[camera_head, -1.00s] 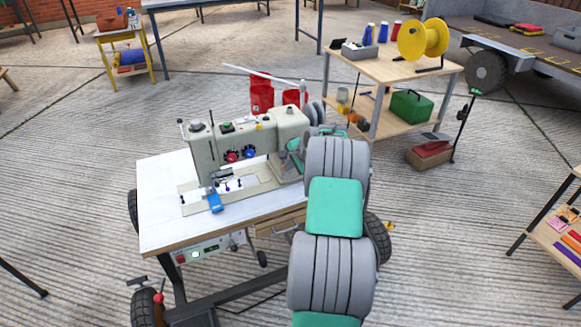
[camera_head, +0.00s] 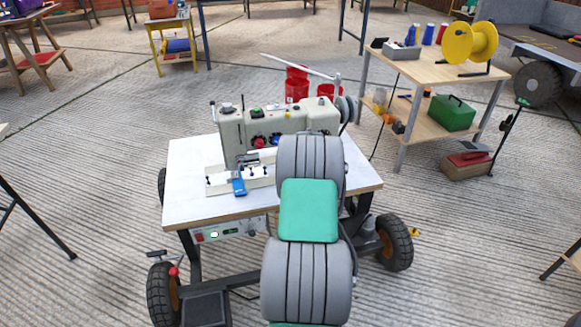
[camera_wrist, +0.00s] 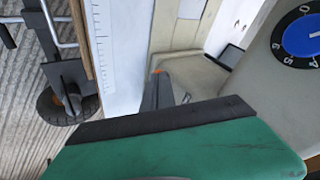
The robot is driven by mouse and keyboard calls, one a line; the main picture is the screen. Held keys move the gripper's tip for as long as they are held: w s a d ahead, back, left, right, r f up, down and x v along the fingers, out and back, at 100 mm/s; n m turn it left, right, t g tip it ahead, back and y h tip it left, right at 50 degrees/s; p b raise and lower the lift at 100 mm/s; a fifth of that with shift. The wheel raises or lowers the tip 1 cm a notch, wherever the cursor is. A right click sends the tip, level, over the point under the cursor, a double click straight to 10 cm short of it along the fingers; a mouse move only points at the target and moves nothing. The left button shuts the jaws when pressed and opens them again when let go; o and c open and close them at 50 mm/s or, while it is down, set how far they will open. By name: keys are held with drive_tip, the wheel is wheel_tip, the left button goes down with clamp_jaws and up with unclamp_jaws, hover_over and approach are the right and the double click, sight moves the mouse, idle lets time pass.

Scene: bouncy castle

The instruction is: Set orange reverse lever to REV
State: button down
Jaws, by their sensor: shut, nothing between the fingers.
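The sewing machine (camera_head: 272,122) is cream-coloured and stands on a white-topped table (camera_head: 190,160). In the wrist view, its pale body (camera_wrist: 270,90) fills the right side, with a blue numbered dial (camera_wrist: 302,36). My gripper (camera_wrist: 157,80) is shut and empty, its dark grey fingers pointing at the machine's base. A small orange spot (camera_wrist: 158,71) shows right at the fingertips; I cannot tell whether it is the reverse lever or whether the fingers touch it. In the head view my own arm hides the gripper and the machine's near right part. The lever's setting cannot be read.
A white ruler strip (camera_wrist: 101,50) runs along the table edge in the wrist view. A blue clamp-like part (camera_head: 239,185) lies on the machine bed. A wheel (camera_head: 395,242) stands at the table's right. A wooden cart (camera_head: 425,68) stands behind right.

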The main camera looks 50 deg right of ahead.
drive_tip(key=shift+s+d+r+p, duration=0.15)
drive_tip(key=shift+r+p, duration=0.1)
drive_tip(key=shift+r, duration=0.2)
drive_tip(key=shift+s+d+r+p, duration=0.1)
drive_tip(key=shift+d+r+p, duration=0.1)
drive_tip(key=shift+r, duration=0.25)
drive_tip(key=shift+a, duration=0.1)
drive_tip(key=a+f+p+v, duration=0.1)
drive_tip(key=p+v, duration=0.3)
drive_tip(key=v, duration=0.9)
drive_tip(key=shift+s+a+r, duration=0.2)
drive_tip(key=shift+s+r, duration=0.15)
drive_tip(key=shift+s, duration=0.05)
